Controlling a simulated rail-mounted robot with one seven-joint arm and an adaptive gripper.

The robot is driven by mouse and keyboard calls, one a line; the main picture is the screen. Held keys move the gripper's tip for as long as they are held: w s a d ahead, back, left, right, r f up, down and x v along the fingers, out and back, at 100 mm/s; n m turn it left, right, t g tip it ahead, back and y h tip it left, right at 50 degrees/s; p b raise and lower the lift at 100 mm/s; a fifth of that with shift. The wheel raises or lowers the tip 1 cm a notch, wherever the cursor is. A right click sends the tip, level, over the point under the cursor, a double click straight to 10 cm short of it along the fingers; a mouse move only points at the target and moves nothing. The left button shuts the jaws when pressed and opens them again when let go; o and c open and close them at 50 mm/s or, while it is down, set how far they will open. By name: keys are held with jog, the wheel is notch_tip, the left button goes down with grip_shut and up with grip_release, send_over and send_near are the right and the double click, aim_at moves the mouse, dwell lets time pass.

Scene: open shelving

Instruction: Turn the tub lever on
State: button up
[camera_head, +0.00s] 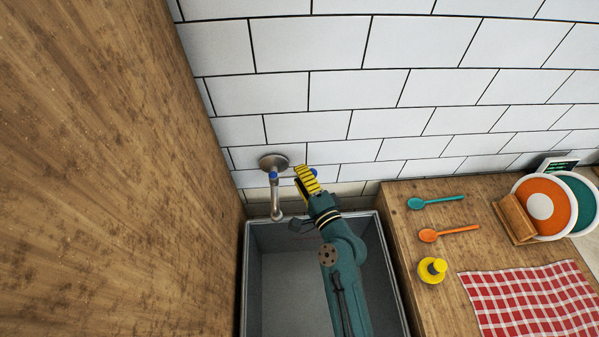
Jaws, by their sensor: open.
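The tub (250,270) is a grey open basin below the tiled wall. Its metal tap (276,200) comes from a round wall plate (272,162), and the spout points down over the tub's back left. A thin lever (287,176) with blue showing near its end runs from the tap to the right. My gripper (302,180), with yellow-striped fingers, is open at the right end of the lever. The fingers partly hide that end. I cannot tell whether they touch it.
A tall wooden panel (120,170) closes off the left side. On the right, a wooden counter (405,240) holds a teal spoon (435,201), an orange spoon (448,233), a yellow object (432,270), a checked cloth (530,300) and plates in a holder (515,215).

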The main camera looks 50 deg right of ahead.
jog(key=shift+w+d, duration=0.15)
jog(key=shift+w, duration=0.35)
grip_shut()
